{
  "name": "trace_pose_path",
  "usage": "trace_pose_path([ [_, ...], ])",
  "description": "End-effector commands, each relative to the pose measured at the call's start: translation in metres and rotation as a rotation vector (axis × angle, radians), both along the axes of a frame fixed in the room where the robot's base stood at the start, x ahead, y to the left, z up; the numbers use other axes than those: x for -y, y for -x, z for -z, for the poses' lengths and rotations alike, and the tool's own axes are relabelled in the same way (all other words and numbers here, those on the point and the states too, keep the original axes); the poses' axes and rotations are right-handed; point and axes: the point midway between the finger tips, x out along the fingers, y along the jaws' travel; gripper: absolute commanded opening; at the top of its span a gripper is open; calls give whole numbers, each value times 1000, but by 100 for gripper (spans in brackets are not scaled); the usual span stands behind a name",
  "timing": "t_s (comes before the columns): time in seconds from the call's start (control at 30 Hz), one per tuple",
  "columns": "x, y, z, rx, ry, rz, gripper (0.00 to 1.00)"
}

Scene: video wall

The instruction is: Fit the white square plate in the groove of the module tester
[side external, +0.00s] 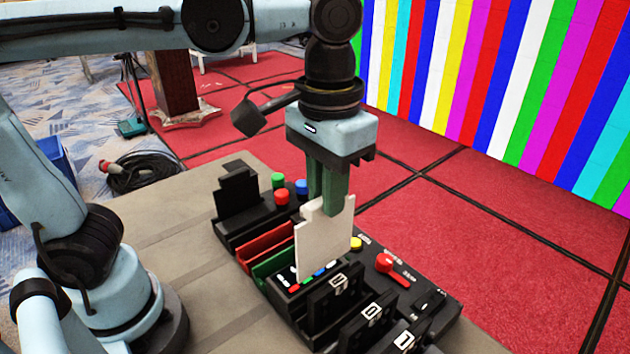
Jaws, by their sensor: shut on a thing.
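The white square plate (322,240) stands upright, with a small notched tab at its top. My gripper (330,200) is shut on the plate's upper edge from above, with green fingers. The plate is over the black module tester (283,303), beside its green slot block (271,265). Its lower edge is close to the tester's top, near a row of small coloured marks. I cannot tell whether the lower edge sits in a groove or is just above it.
A black plate (237,190) stands upright in the tester's far end. Several black labelled modules (335,297) stand at the near end. Coloured buttons (281,196) and a red knob (385,263) stick up nearby. The grey table (175,240) is clear to the left.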

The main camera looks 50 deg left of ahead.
Motion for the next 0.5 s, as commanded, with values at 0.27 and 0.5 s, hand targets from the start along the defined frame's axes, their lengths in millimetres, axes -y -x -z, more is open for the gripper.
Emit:
trace_pose_path([
  [0.27,2,0,11,0,0,0,0],
  [0.5,2,0,29,0,0,0,0],
])
